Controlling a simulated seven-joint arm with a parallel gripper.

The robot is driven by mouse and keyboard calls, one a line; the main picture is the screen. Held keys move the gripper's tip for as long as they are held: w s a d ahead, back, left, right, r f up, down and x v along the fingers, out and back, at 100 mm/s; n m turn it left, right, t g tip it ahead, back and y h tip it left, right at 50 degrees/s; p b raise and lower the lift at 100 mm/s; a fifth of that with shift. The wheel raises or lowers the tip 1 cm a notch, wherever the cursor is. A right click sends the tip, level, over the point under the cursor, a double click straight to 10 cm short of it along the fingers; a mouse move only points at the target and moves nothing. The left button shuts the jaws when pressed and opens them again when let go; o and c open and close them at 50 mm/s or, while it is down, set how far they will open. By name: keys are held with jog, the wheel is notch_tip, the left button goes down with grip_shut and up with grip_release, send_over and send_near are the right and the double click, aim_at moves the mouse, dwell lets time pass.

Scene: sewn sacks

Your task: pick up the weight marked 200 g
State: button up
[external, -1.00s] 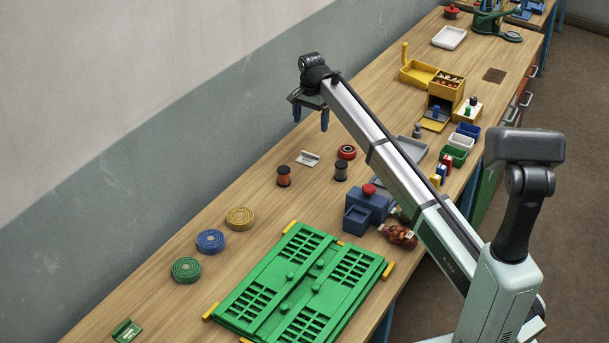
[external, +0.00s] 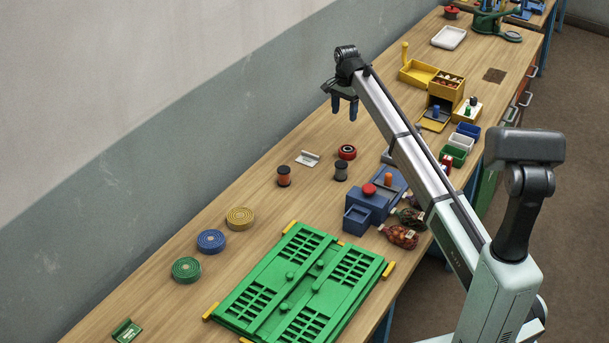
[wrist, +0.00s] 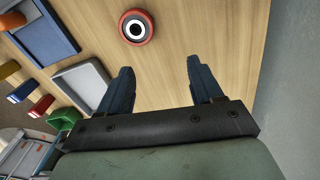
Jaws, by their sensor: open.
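I cannot make out a weight marked 200 g; no marking is readable in either view. My gripper (external: 344,108) is open and empty, held above the bench, with its fingers pointing down. In the wrist view its two dark blue fingers (wrist: 160,72) stand apart over bare wood. A red ring with a white and black centre (external: 347,152) lies on the bench below; it also shows in the wrist view (wrist: 136,27), ahead of the fingers. My arm covers part of the bench, where a small grey knobbed object stood in view earlier.
A dark spool (external: 341,171), a copper spool (external: 284,176) and a silver bracket (external: 308,158) stand nearby. A blue box with a red knob (external: 366,205), green panels (external: 300,280) and yellow boxes (external: 418,73) are farther off. A grey tray (wrist: 84,84) lies left in the wrist view.

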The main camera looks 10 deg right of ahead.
jog(key=w+d+m, duration=0.2)
jog(key=d, duration=1.5)
jog(key=n, duration=0.7)
send_near(418, 124)
notch_tip(418, 124, down, 12)
jog(key=c, duration=1.2)
grip_shut()
jog(key=shift+r, duration=0.2)
